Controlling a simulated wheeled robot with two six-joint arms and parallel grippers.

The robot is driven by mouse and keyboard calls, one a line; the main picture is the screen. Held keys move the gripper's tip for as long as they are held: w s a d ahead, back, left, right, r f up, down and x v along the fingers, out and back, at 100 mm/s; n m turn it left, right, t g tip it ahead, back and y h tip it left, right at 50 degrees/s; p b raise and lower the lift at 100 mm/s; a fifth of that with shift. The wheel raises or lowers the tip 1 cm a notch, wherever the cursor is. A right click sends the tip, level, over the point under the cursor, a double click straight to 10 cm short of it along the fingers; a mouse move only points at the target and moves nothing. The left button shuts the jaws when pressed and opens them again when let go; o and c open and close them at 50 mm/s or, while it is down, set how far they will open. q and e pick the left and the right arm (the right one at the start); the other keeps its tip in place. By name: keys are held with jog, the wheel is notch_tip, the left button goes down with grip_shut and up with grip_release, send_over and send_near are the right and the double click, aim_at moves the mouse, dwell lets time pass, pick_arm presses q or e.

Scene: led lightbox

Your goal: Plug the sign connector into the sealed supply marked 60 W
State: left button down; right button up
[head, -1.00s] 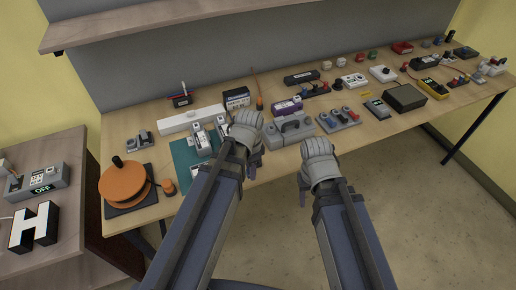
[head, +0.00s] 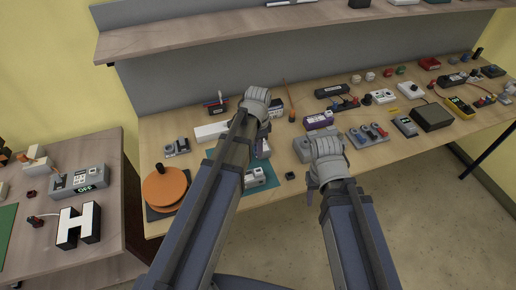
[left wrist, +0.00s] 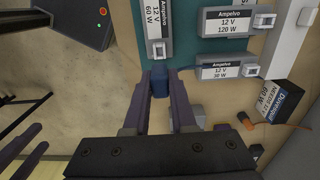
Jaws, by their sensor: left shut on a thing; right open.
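In the left wrist view, a grey supply (left wrist: 157,17) labelled Ampelvo 12 V 60 W lies on the teal mat. Beside it are Ampelvo supplies marked 120 W (left wrist: 232,22) and 30 W (left wrist: 226,69). A black box (left wrist: 284,100) also appears labelled 60 W. My left gripper (left wrist: 162,86) is shut on a small dark blue block (left wrist: 160,82); I cannot tell what it is. It is near the 60 W supply's white socket end. My right gripper (head: 328,160) is open over the bench front. A dark red connector (head: 36,221) lies on the left table, with a pale cable towards the H sign (head: 78,226).
A grey box reading OFF (head: 79,182) stands behind the H sign. An orange disc (head: 165,188) sits at the bench's left end. A purple box (head: 318,121) and several devices fill the right side. A shelf (head: 200,38) overhangs the back. A small black piece (head: 290,176) lies near the front.

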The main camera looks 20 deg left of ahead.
pick_arm(q)
jog(key=shift+d+f+b, duration=0.1)
jog(key=shift+f+b, duration=0.7)
jog(key=shift+f, duration=0.1)
notch_tip(320, 180, down, 6)
jog(key=b, duration=0.5)
jog(key=shift+b, duration=0.4)
jog(key=shift+f+b, duration=1.2)
jog(key=shift+b, duration=0.1)
jog(key=c, duration=0.7)
grip_release()
jog(key=shift+o, duration=0.2)
notch_tip(320, 180, up, 8)
jog(key=p, duration=0.8)
jog(key=shift+r, duration=0.1)
